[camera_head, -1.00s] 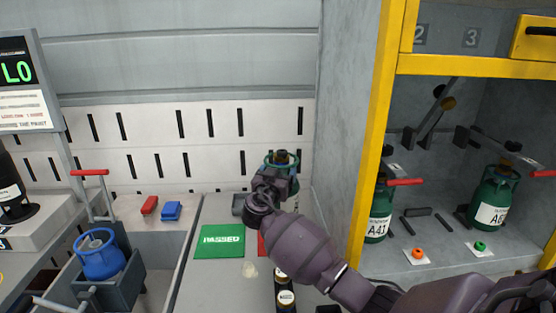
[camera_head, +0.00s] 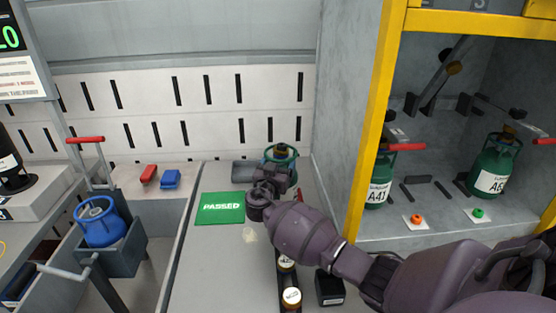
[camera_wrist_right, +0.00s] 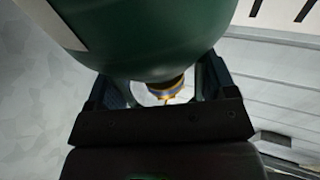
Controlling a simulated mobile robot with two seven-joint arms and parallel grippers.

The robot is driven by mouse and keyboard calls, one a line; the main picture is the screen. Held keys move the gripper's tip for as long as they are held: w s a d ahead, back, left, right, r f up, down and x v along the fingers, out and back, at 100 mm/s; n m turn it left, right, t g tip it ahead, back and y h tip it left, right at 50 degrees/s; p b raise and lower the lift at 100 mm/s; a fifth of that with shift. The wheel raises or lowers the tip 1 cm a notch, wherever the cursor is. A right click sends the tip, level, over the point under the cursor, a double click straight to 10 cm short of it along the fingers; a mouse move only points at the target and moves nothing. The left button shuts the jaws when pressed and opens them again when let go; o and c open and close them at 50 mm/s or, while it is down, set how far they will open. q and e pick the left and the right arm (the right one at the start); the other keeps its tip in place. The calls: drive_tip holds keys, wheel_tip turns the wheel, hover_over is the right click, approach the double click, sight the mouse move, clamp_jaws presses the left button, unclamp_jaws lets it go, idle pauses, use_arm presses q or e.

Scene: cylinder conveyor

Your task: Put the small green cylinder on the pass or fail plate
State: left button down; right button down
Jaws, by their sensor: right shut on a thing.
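The small green cylinder (camera_head: 282,153) is held by my right gripper (camera_head: 276,174) at the back of the bench, right of the green PASSED plate (camera_head: 220,208). Its green body fills the top of the right wrist view (camera_wrist_right: 140,35), between the jaws (camera_wrist_right: 160,88). Whether its base touches the bench cannot be seen. The PASSED plate lies flat and is empty. Only a thin red sliver shows beside my right arm; the arm hides the rest of that area. My left gripper is not in view.
A yellow-framed cabinet (camera_head: 375,110) with green cylinders (camera_head: 494,165) stands at the right. A blue cylinder (camera_head: 100,225) sits in a holder at the left. A red block (camera_head: 148,173) and a blue block (camera_head: 171,179) lie on the ledge.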

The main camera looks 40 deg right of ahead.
drive_tip(key=shift+w+r, duration=0.1)
drive_tip(key=shift+r, duration=0.2)
drive_tip(key=shift+c, duration=2)
unclamp_jaws()
drive_tip(key=shift+f, duration=0.35)
drive_tip(key=o, duration=0.4)
drive_tip(key=shift+r, duration=0.1)
drive_tip(key=v, duration=1.2)
drive_tip(key=shift+s+a, duration=0.1)
drive_tip(key=shift+s, duration=0.1)
